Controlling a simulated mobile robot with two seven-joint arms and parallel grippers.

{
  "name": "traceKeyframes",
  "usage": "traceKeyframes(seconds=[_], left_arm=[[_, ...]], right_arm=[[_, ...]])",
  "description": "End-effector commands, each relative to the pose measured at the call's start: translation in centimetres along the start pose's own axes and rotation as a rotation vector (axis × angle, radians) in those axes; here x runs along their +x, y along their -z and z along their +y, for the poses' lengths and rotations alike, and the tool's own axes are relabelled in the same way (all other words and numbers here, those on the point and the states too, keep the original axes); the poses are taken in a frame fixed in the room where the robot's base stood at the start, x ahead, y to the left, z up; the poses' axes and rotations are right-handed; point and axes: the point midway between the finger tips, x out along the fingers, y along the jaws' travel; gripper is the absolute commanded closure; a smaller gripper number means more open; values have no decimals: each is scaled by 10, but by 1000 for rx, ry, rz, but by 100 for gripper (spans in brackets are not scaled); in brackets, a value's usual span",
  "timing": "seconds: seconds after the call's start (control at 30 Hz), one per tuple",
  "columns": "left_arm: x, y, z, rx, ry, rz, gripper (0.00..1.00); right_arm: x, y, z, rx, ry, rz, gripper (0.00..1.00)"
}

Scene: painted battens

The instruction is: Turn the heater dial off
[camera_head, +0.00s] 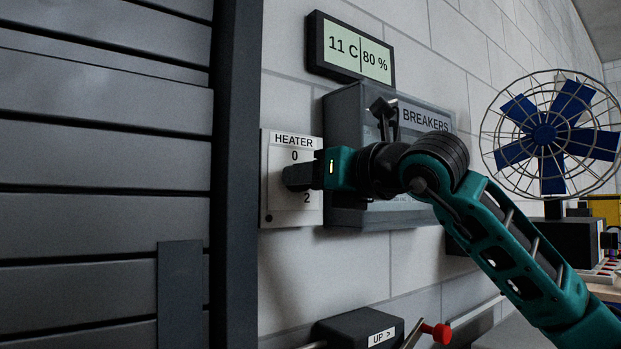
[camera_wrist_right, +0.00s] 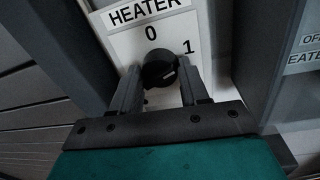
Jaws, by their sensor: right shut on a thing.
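The heater plate (camera_head: 291,217) is white, on the block wall in the head view, marked HEATER with 0 above and 2 below. In the right wrist view the plate (camera_wrist_right: 122,45) shows 0 at the top and 1 at the right. The dark round dial (camera_wrist_right: 158,68) sits between the fingers of my right gripper (camera_wrist_right: 161,80), which is shut on it. In the head view the right gripper (camera_head: 290,178) covers the dial. Which number the dial points to I cannot tell for sure. My left gripper is not in view.
A grey breaker box (camera_head: 345,120) stands out from the wall close to the right of the plate. A display (camera_head: 350,48) reads 11 C and 80 %. A dark slatted shutter (camera_head: 100,140) fills the left. A caged blue fan (camera_head: 545,135) is at right.

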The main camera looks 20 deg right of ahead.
Motion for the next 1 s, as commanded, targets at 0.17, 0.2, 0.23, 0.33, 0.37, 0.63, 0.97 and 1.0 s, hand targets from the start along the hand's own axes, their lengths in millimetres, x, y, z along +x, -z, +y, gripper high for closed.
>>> traceKeyframes(seconds=[0.17, 0.2, 0.23, 0.33, 0.37, 0.63, 0.97, 1.0], left_arm=[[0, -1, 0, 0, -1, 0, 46], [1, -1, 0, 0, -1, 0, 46], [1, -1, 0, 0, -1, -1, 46], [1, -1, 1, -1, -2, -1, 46], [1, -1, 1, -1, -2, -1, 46], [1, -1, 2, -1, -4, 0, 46], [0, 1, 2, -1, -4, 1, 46], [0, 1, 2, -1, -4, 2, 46]], right_arm=[[0, 0, -1, -68, 1, 6, 86], [0, -1, -1, -91, 2, 8, 86], [0, -1, -1, -111, 2, 10, 86], [0, -1, -1, -187, 3, 15, 86], [0, -1, -1, -213, 4, 17, 86], [0, -2, 0, -468, 6, 37, 86], [0, -4, 0, -778, 10, 61, 86], [0, -4, 0, -815, 10, 64, 86]])
